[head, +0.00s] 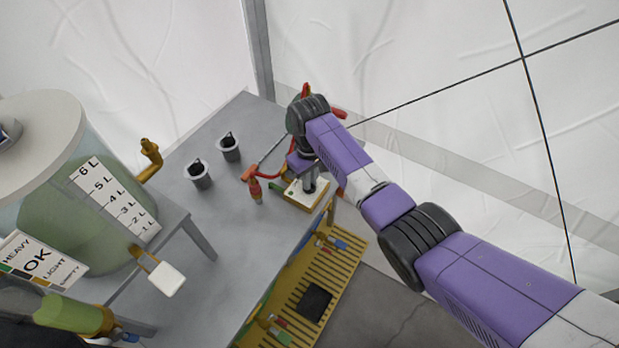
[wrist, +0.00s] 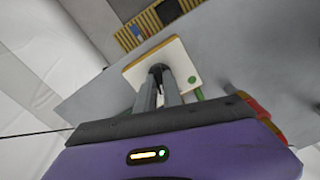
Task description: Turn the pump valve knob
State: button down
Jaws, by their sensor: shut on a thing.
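The white valve plate (head: 300,197) lies on the grey table below my gripper (head: 311,186) in the head view. The plate also shows in the wrist view (wrist: 178,52), with a small green mark near one edge. In the wrist view, my gripper's two grey fingers (wrist: 158,74) reach down to the plate. Their tips are closed around the dark pump valve knob (wrist: 157,68), which is mostly hidden between them. The knob's turn angle cannot be told.
A grey table (head: 215,235) holds two grey cups (head: 198,174) and a red-orange valve fitting (head: 255,187) left of the plate. A large greenish tank (head: 75,215) stands at the left. A yellow slatted rack (head: 325,290) sits lower, beyond the table's right edge.

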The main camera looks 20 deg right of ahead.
jog(key=shift+r+n, duration=0.1)
jog(key=shift+n, duration=0.6)
jog(key=c, duration=1.5)
grip_release()
notch_tip(320, 180, up, 8)
jog(key=shift+f, duration=0.15)
